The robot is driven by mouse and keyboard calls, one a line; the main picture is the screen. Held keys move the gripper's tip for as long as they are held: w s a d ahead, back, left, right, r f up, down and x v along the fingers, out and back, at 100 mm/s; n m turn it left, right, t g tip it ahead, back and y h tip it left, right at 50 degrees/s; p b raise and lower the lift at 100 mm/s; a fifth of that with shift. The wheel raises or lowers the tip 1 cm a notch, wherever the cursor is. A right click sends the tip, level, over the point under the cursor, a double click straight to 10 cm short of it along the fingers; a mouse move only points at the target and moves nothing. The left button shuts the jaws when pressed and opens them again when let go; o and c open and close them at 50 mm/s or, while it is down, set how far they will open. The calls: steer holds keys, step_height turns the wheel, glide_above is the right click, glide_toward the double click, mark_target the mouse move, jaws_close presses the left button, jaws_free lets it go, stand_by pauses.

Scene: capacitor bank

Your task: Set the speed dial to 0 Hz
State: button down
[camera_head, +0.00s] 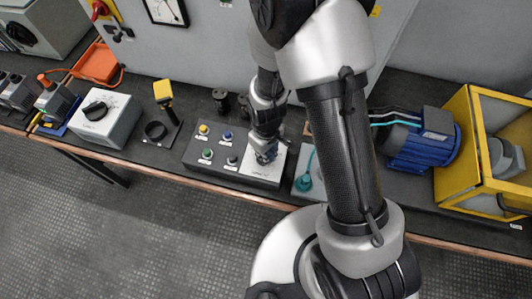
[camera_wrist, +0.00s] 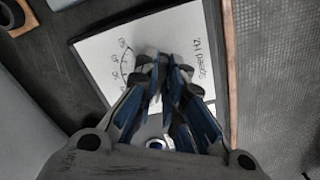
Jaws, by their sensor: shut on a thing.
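The speed dial's white plate (camera_wrist: 105,55) fills the middle of the wrist view, with a printed scale and the words "Speed Hz". My gripper (camera_wrist: 163,62) is over the plate with its blue-and-grey fingers close together, shut on the dial's knob. The fingers hide the knob and its pointer, so I cannot tell which value it points to. In the head view the plate (camera_head: 247,165) sits at the right end of a dark control box (camera_head: 205,167), and my gripper (camera_head: 266,156) reaches down onto it.
Several push buttons (camera_head: 207,154) are left of the plate on the same box. A grey box with a black rotary switch (camera_head: 105,121) stands further left. A blue motor (camera_head: 418,147) and a yellow guard frame (camera_head: 452,148) stand on the right. The bench's front edge runs close by.

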stand_by(0.5)
steer(key=c, duration=1.7)
jaws_free()
step_height(320, 180, up, 12)
steer(key=shift+r, duration=0.1)
steer(key=s+d+r+m+t, duration=0.25)
steer(key=d+r, duration=0.25)
steer(key=r, duration=0.7)
steer(key=s+d+r+m, duration=0.1)
steer(key=s+r, duration=0.2)
steer(key=s+d+r+m+t, duration=0.1)
steer(key=s+d+r+m, duration=0.1)
steer(key=s+r, duration=0.1)
steer(key=s+d+r+m+t, duration=0.1)
steer(key=s+d+r+m, duration=0.1)
steer(key=s+r, duration=0.1)
steer(key=shift+s+d, duration=0.2)
steer(key=shift+s, duration=0.45)
